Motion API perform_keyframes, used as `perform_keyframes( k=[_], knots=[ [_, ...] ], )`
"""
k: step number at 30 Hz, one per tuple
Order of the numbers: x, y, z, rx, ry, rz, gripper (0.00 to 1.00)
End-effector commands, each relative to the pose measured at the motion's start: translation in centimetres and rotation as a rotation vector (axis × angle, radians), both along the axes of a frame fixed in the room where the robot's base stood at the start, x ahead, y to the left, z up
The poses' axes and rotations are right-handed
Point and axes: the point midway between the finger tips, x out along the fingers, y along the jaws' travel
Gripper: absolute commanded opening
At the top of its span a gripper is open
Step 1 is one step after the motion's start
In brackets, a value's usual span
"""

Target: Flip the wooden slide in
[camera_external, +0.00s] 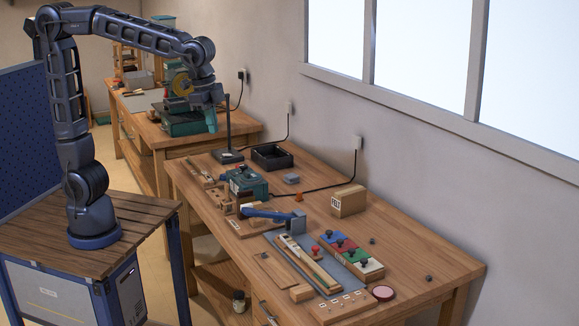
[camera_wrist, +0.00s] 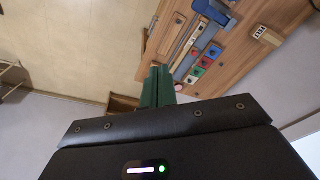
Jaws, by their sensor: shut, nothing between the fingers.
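A long, narrow wooden piece with a pale strip, which looks like the wooden slide (camera_external: 312,266), lies on a blue-grey mat (camera_external: 272,238) on the front workbench. It also shows in the wrist view (camera_wrist: 186,44), above and right of my fingers. I cannot tell how it is hinged or seated. My gripper (camera_external: 212,128) hangs high, beyond the far-left end of this bench, well away from the slide. Its green fingers (camera_wrist: 157,72) are together and empty in the wrist view, touching nothing.
A row of red, blue, green and white blocks with dark knobs (camera_external: 350,252) lies right of the slide. A blue lever device (camera_external: 270,215) stands at its far end. A cardboard box (camera_external: 348,200) and black tray (camera_external: 272,157) stand farther back. The bench's right end is mostly clear.

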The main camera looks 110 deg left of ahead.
Motion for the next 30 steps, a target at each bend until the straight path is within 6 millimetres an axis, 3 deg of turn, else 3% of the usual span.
perform_keyframes(
  k=[14,30],
  knots=[
    [10.6,2.0,-2.7,0.018,0.103,-0.041,0.00],
    [21.6,4.6,-9.0,0.033,0.221,-0.088,0.00]
  ],
)
